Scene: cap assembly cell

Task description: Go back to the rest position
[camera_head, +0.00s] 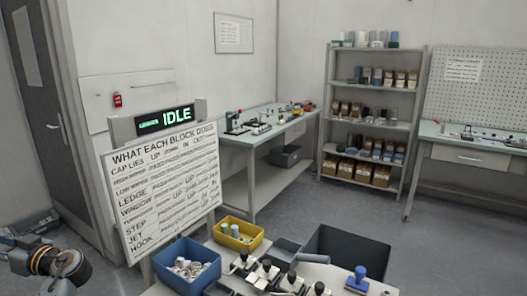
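Neither of my grippers shows in the head view. Part of my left arm, a dark joint with an orange ring, shows at the lower left edge. A workbench (334,272) stands at the bottom middle. On it are a row of dark fixtures with black knobs (271,270) and a blue upright part (358,277) on the right. A blue bin (187,268) with pale parts stands at its left. A yellow bin (239,234) with blue and pale pieces is behind that.
A sign board (166,190) under a green IDLE display (163,119) stands at left. A dark open bin (348,250) lies behind the bench. A side table (262,137), a shelf rack (371,122) and a right table (468,152) stand at the back. Grey floor (430,255) is clear at right.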

